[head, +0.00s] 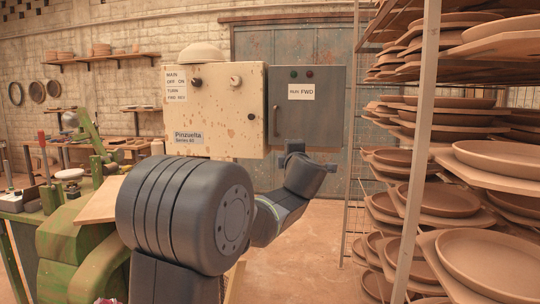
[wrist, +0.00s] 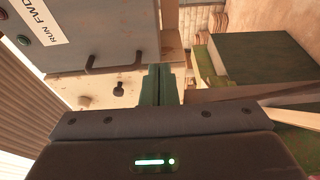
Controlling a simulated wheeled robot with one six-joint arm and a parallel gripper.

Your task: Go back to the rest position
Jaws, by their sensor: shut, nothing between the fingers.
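My gripper (wrist: 162,72) is shut with nothing in it; its fingers show as a dark pair in the middle of the wrist view. In the head view my gripper (head: 294,147) shows small and dark in front of the lower part of the grey control box (head: 328,112). I cannot tell whether it touches the box. The cream control box (head: 226,115), labelled Pinzuelta, stands left of the grey one, behind my arm. The grey box carries a RUN FWD label, a handle and two small buttons. Its handle (wrist: 117,65) shows left of my fingers in the wrist view.
A tall rack (head: 418,150) of clay plates on boards fills the right side, close to my arm. A green machine (head: 62,235) with wooden boards lies at the left. Wall shelves (head: 104,57) hang behind. Open floor (head: 310,270) shows between my arm and the rack.

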